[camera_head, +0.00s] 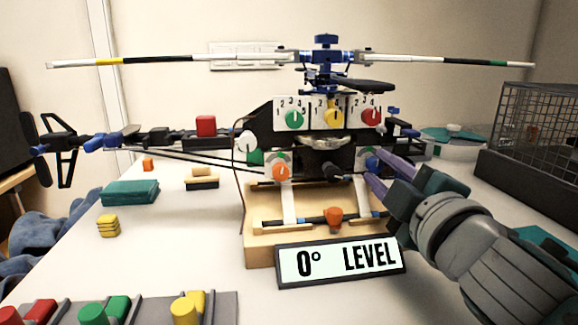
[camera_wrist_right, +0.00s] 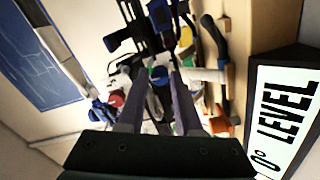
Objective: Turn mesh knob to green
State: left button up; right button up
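A helicopter model on a wooden stand carries several coloured knobs with dials. The top row has a green knob (camera_head: 294,118), a yellow knob (camera_head: 333,117) and a red knob (camera_head: 371,116). Below are an orange knob (camera_head: 281,171) and a blue knob (camera_head: 371,159). No label that I can read tells which is the mesh knob. My right gripper (camera_head: 371,168) reaches in from the right, its purple fingers at the blue knob. In the wrist view the fingers are apart, with the blue knob (camera_wrist_right: 158,75) between their tips; contact is unclear. My left gripper is out of view.
A sign (camera_head: 340,262) reading "0° LEVEL" stands in front of the wooden stand (camera_head: 258,250). The rotor (camera_head: 325,55) spans above. A wire cage (camera_head: 540,125) is at right. A teal block (camera_head: 130,192), yellow blocks (camera_head: 108,226) and a grey tray (camera_head: 222,308) are at left.

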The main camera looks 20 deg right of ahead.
jog(key=o, duration=0.3)
jog(key=v, duration=1)
jog(key=shift+w, duration=0.1)
